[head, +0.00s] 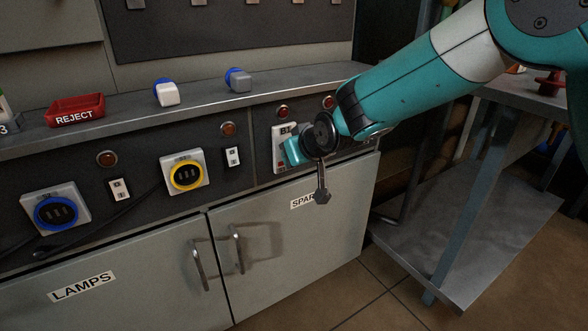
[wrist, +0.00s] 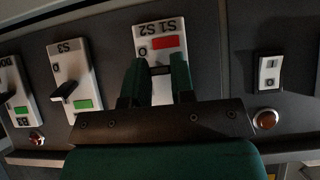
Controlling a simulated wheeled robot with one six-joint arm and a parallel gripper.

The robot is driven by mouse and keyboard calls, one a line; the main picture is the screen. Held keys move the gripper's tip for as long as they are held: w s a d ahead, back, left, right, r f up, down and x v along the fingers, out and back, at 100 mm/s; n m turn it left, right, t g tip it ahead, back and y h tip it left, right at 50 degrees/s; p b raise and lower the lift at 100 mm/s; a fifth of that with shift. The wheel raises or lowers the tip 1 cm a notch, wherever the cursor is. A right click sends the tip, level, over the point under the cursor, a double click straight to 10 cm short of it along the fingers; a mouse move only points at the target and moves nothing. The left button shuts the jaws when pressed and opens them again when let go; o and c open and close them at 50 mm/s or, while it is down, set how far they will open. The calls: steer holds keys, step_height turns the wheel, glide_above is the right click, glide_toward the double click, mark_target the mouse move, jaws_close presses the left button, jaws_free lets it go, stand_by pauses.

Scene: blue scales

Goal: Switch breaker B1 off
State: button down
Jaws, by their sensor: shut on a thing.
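Breaker B1 (head: 278,151) is a pale plate on the dark panel in the head view, partly hidden by my gripper (head: 296,151). In the wrist view it is the rightmost breaker (wrist: 143,35), seen upside down, with a red field showing beside an O mark. My gripper (wrist: 157,72) is in front of it, with one green finger on each side of its dark lever (wrist: 159,71). The fingers are shut on the lever. The lower part of the plate is mostly hidden behind the fingers and gripper body.
Two other breakers stand left in the wrist view: a middle one (wrist: 76,78) and one at the edge (wrist: 14,95), both showing green. A small rocker switch (wrist: 269,74) is to the right. The bench ledge (head: 205,90) runs above the panel, with a red REJECT tray (head: 76,106).

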steer(key=f+t+y+b, duration=0.1)
steer(key=t+b, duration=0.1)
steer(key=b, duration=0.2)
steer(key=t+y+b, duration=0.1)
steer(key=b, duration=0.2)
steer(key=shift+f+t+b, duration=0.35)
steer(key=shift+t, duration=0.05)
steer(key=shift+y, duration=0.3)
steer(key=shift+r, duration=0.1)
steer(key=c, duration=1)
jaws_free()
steer(key=shift+o, duration=0.2)
steer(key=p+v, duration=0.4)
steer(key=v, duration=1.3)
steer(key=shift+s, duration=0.2)
